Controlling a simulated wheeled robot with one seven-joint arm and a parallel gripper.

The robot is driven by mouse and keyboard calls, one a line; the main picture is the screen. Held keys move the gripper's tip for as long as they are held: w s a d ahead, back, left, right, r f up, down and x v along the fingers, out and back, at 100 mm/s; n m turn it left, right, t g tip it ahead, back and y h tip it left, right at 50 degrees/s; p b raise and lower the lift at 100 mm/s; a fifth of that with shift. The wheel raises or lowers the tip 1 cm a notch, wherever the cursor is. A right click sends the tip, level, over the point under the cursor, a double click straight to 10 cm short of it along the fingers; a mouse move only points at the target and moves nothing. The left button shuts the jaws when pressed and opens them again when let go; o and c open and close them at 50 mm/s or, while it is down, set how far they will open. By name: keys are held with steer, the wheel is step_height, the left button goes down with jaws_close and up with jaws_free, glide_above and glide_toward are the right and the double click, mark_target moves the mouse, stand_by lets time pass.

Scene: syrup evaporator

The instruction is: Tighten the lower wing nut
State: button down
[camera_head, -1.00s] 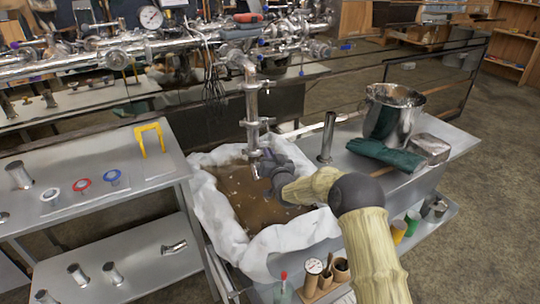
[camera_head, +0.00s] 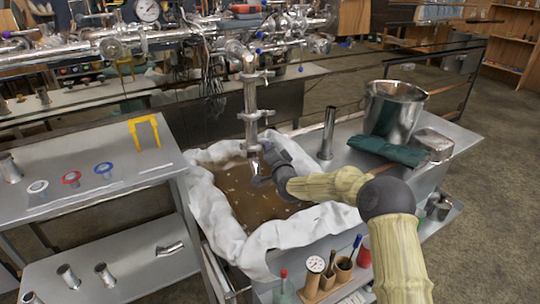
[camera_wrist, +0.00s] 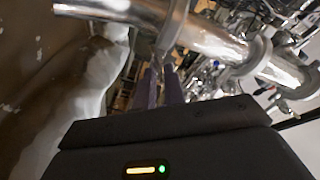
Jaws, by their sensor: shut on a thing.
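A steel pipe (camera_head: 251,100) hangs down over a cloth-lined pan (camera_head: 222,220) of brown liquid. Ring clamps join its sections, with the lower clamp (camera_head: 254,148) near its bottom end. My gripper (camera_head: 264,154) reaches this clamp from the right. In the wrist view, my gripper's two fingers (camera_wrist: 162,80) are close together beside a clamp ring (camera_wrist: 173,28) on the pipe (camera_wrist: 215,40). They are shut on a small part there, apparently the lower wing nut, mostly hidden between them. I cannot tell the nut's angle.
A steel pot (camera_head: 392,112), green gloves (camera_head: 385,150) and an upright tube (camera_head: 328,133) stand on the bench to the right. A left table (camera_head: 90,200) holds coloured gaskets and a yellow frame (camera_head: 145,130). A thermometer (camera_head: 315,264) and holders stand in front.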

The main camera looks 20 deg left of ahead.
steer(key=shift+s+a+f+m+b, duration=0.1)
steer(key=shift+f+m+b, duration=0.25)
steer(key=shift+m+b, duration=2.55)
steer(key=shift+f+m+b, duration=0.3)
steer(key=shift+m+b, duration=1.55)
steer(key=shift+m, duration=2.2)
steer(key=shift+s+a+f+m+b, duration=0.1)
steer(key=shift+f+m+b, duration=0.25)
steer(key=shift+m+b, duration=2.55)
steer(key=shift+m+p, duration=0.55)
steer(key=c, duration=1.5)
jaws_free()
steer(key=shift+w, duration=0.1)
steer(key=shift+r, duration=0.1)
steer(key=p+v, duration=0.2)
steer(key=v, duration=1.5)
steer(key=shift+s, duration=0.25)
